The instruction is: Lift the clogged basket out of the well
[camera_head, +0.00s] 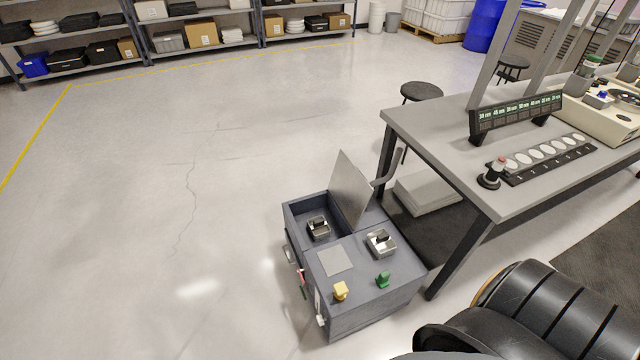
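A dark grey box unit (365,309) stands on the floor left of the workbench. Its open well (297,210) is at the back left. A small metal basket (318,230) with a dark handle sits inside the well; whether it is clogged cannot be told at this size. A second, similar metal basket (381,245) sits on the unit's top, to the right. A grey panel (350,190) stands tilted up between them at the back. A yellow knob (340,291) and a green knob (383,280) are near the front. Neither of my grippers is in view.
The workbench (437,150) is close on the right, carrying a numbered rack (550,160) and a display strip (515,115). Stools (421,91) stand behind it. Shelves (205,45) line the back wall. The floor (150,200) left of the unit is clear.

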